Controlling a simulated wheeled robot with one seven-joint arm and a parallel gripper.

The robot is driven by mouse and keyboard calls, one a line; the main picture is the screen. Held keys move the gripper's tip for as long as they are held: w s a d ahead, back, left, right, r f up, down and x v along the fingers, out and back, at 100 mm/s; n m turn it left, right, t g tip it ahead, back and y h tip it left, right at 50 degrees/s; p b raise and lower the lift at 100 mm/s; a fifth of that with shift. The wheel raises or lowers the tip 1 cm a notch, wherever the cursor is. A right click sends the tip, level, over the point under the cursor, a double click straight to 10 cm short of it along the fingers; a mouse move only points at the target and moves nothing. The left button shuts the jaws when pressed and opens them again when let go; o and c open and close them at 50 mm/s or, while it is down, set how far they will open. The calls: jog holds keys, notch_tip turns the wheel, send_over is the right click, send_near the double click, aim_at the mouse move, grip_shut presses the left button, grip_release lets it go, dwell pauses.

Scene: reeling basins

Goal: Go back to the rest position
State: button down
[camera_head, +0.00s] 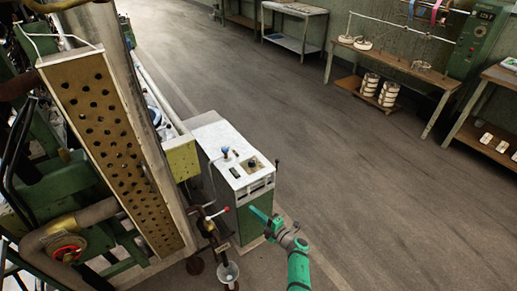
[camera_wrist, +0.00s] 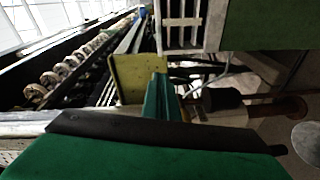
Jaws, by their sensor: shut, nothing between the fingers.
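My gripper (camera_head: 262,217) is the green end of my arm, low in the middle of the head view. It is shut and empty, held in the air beside a green cabinet with a white top (camera_head: 225,150). In the wrist view the closed green fingers (camera_wrist: 161,88) point away, toward a yellowish box (camera_wrist: 132,75) on the machine. Nothing is held between them.
A large machine with a perforated panel (camera_head: 110,140) fills the left side. Pipes and a small funnel-like cup (camera_head: 228,272) stand near the gripper. Open grey floor (camera_head: 370,180) lies to the right. Workbenches (camera_head: 400,65) line the far wall.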

jog(key=s+a+m+t+h, duration=0.2)
jog(key=s+a+m+t, duration=0.2)
jog(key=s+a+m, duration=0.45)
jog(key=s+a+m+t+h, duration=0.15)
jog(key=s+m+h, duration=0.3)
jog(key=s, duration=1.05)
jog(key=s+d+r+m+h, duration=0.2)
jog(key=s+d+r+m, duration=0.2)
jog(key=s, duration=0.5)
jog(key=s+d+r+m+h, duration=0.3)
jog(key=s+r+m, duration=0.1)
jog(key=s, duration=0.5)
jog(key=s+d+r+m+g, duration=0.1)
jog(key=s+d+r+m, duration=0.1)
jog(key=s+d+r, duration=0.2)
jog(key=s+d+r+m+g+h, duration=0.1)
jog(key=s+d+r, duration=0.3)
jog(key=s+r, duration=0.5)
jog(key=shift+s+r+m, duration=0.15)
jog(key=shift+r+m, duration=0.35)
jog(key=shift+r, duration=0.15)
